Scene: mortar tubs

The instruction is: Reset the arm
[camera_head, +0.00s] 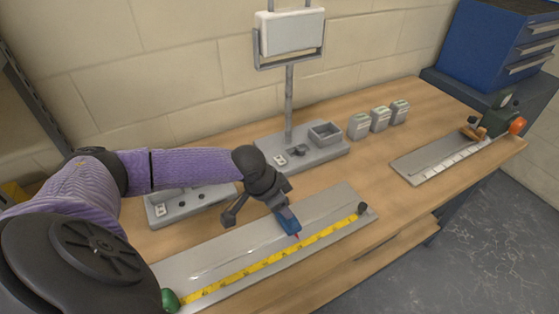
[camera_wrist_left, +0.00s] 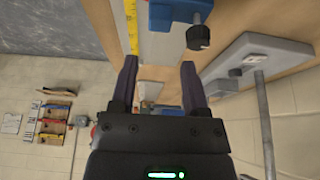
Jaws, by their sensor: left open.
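My left gripper (camera_head: 256,206) hangs over the workbench in the head view, its fingers spread apart. Its two dark fingers also show in the left wrist view (camera_wrist_left: 158,68), with a clear gap and nothing held between them. A small blue device with a red tip (camera_head: 289,221) is close beside the gripper, over the grey plate (camera_head: 215,255). In the left wrist view the blue device (camera_wrist_left: 172,12), with a black knob, is beyond the fingertips. I cannot tell how far the gripper is from it. My right gripper is out of view.
A yellow measuring tape (camera_head: 270,260) lies along the plate. A grey stand base (camera_head: 318,152) with a post and display (camera_head: 290,32) is behind it. Several small grey containers (camera_head: 379,119) and a ruled plate (camera_head: 437,165) are right. Bare wood (camera_head: 385,185) is between the plates.

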